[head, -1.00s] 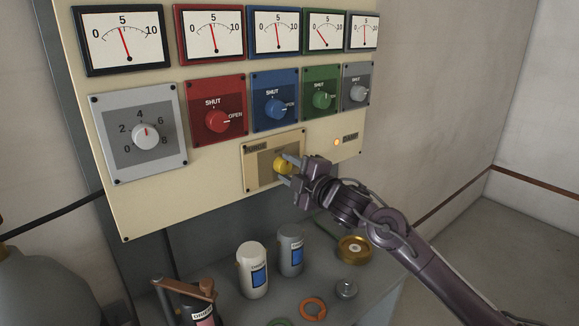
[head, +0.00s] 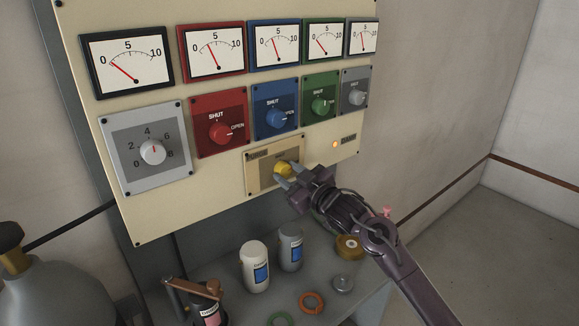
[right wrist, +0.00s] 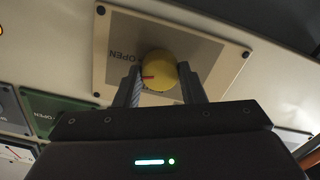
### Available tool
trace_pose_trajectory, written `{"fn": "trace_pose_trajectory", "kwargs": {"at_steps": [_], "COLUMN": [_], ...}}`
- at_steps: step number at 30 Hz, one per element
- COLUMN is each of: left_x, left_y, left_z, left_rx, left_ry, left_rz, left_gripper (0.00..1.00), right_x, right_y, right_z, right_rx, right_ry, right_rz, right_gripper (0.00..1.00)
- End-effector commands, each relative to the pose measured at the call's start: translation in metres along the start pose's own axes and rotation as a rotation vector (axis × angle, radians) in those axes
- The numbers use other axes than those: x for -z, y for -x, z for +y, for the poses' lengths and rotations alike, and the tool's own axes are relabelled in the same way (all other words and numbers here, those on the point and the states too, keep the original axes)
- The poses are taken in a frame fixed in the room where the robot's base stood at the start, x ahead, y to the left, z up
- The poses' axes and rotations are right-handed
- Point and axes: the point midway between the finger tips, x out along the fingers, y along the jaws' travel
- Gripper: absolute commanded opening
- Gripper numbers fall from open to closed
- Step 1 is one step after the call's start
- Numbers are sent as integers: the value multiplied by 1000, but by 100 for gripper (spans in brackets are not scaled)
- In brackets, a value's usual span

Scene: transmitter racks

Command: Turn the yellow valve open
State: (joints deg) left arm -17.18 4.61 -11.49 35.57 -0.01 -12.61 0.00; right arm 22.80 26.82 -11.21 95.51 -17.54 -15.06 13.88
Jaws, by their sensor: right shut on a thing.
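The yellow valve knob (head: 283,169) sits on a beige plate (head: 255,181) low on the panel. My right gripper (head: 281,174) is shut on the knob, with one finger on either side of it. In the right wrist view the yellow knob (right wrist: 160,68) lies between the two fingers (right wrist: 158,88). A short red mark shows on the knob, on the same side as the printed word OPEN (right wrist: 122,50). My left gripper is not in view.
Red (head: 222,132), blue (head: 276,118), green (head: 320,105) and grey (head: 357,98) valves sit above, under a row of gauges. A small lamp (head: 335,144) glows orange. A gas cylinder (head: 40,290) is at lower left.

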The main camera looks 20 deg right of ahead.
Motion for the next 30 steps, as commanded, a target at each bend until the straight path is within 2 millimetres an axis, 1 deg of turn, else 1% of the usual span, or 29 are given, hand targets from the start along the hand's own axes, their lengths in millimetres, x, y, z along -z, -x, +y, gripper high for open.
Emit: {"fn": "trace_pose_trajectory", "kwargs": {"at_steps": [1,3,9,15,21,30], "left_x": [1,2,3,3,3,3], "left_y": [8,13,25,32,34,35], "left_z": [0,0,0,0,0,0], "left_rx": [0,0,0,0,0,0], "left_ry": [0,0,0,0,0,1], "left_rz": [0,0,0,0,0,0], "left_gripper": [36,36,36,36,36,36], "right_x": [1,1,0,-1,-2,-3], "right_y": [0,0,0,0,0,0], "right_z": [-1,-1,-1,-2,-2,-2], "right_rx": [4,5,4,3,4,3], "right_ry": [-46,-102,-241,-331,-376,-388], "right_rz": [-6,-6,-6,-6,-6,-6], "right_gripper": [13,13,13,13,13,14]}}
